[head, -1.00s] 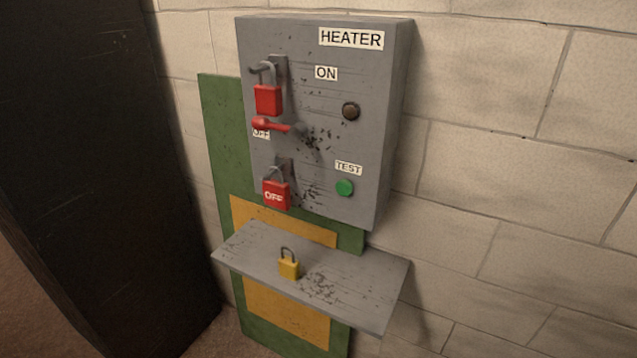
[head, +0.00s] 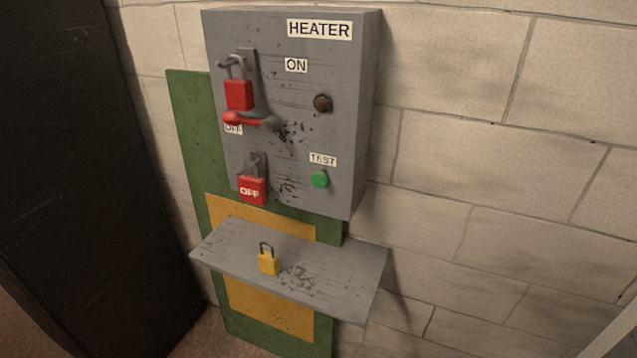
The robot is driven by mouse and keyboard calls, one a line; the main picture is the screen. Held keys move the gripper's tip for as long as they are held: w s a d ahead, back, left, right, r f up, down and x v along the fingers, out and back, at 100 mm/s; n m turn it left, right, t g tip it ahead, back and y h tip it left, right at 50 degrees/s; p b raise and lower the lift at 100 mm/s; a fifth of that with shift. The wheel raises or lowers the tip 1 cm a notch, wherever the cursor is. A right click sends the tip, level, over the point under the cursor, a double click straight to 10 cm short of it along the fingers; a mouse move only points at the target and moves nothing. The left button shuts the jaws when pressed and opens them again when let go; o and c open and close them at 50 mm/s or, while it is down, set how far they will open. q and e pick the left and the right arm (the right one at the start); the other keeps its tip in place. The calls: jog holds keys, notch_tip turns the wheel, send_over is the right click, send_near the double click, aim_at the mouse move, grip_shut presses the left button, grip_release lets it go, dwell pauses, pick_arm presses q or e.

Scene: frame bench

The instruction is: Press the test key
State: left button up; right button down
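The green round test key (head: 320,179) sits low on the right of the grey HEATER box (head: 300,215) in the head view, under a white TEST label (head: 322,159). Nothing touches or covers it. A red lever handle (head: 250,119) points left over a partly hidden label. A red padlock (head: 238,95) hangs above the handle, its shackle looking open. A second red padlock (head: 252,190), marked OFF, hangs below it. A dark round lamp or button (head: 323,103) is above the TEST label, right of the ON label (head: 296,65). Neither gripper is in view.
A grey shelf (head: 345,295) juts out below the box and carries a yellow padlock (head: 268,262). A green and yellow board (head: 188,130) is behind. A dark cabinet (head: 80,160) stands at left. The block wall (head: 480,150) is bare on the right.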

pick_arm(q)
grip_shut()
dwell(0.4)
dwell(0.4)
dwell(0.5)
